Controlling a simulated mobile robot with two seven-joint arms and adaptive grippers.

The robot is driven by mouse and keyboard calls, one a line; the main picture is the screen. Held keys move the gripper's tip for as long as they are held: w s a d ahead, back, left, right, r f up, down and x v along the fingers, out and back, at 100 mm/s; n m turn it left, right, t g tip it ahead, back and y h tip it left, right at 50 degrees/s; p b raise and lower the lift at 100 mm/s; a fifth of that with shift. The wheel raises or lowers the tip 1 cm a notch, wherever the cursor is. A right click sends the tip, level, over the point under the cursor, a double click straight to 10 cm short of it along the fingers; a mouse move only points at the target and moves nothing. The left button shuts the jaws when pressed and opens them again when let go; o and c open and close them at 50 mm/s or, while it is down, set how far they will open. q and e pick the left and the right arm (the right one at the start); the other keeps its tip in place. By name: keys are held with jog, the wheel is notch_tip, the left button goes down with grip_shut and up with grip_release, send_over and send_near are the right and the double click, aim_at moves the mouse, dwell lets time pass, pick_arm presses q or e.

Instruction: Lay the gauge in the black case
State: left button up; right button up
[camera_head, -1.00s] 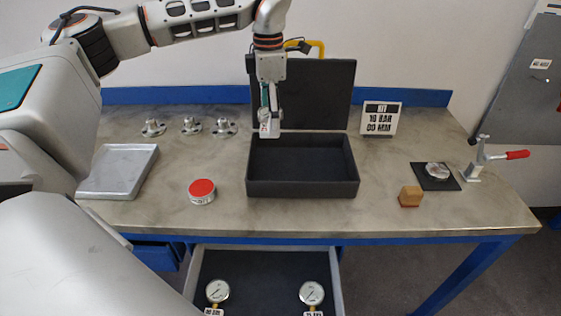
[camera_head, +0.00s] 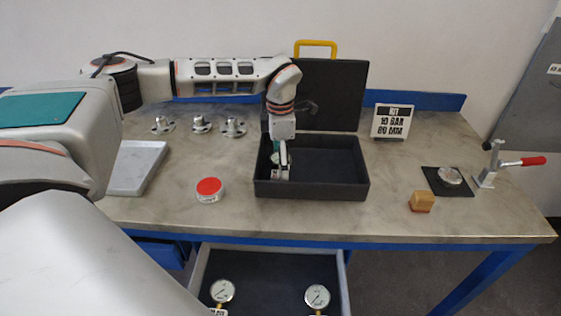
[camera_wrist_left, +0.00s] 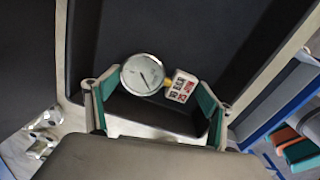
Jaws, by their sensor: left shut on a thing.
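The black case (camera_head: 312,190) stands open on the bench, its lid (camera_head: 335,92) upright at the back. My left gripper (camera_head: 281,172) is inside the left part of the case, pointing down. In the left wrist view my left gripper (camera_wrist_left: 155,98) is shut on a gauge with a round white dial (camera_wrist_left: 142,73) and a white printed tag (camera_wrist_left: 182,86). The dial is by the left finger and the tag by the right one, over the dark case floor. Whether the gauge touches the floor I cannot tell. In the head view the gripper mostly hides it. My right gripper is out of view.
An open drawer below holds two other gauges (camera_head: 222,291) (camera_head: 317,296). A sign (camera_head: 392,121), wooden block (camera_head: 422,201) and toggle clamp (camera_head: 490,165) are to the right. The case's right half is empty.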

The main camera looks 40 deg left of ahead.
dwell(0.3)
pick_arm(q)
jog(key=o, duration=1.3)
jog(key=shift+f, duration=0.1)
notch_tip(320, 180, up, 12)
jog(key=shift+p, duration=0.3)
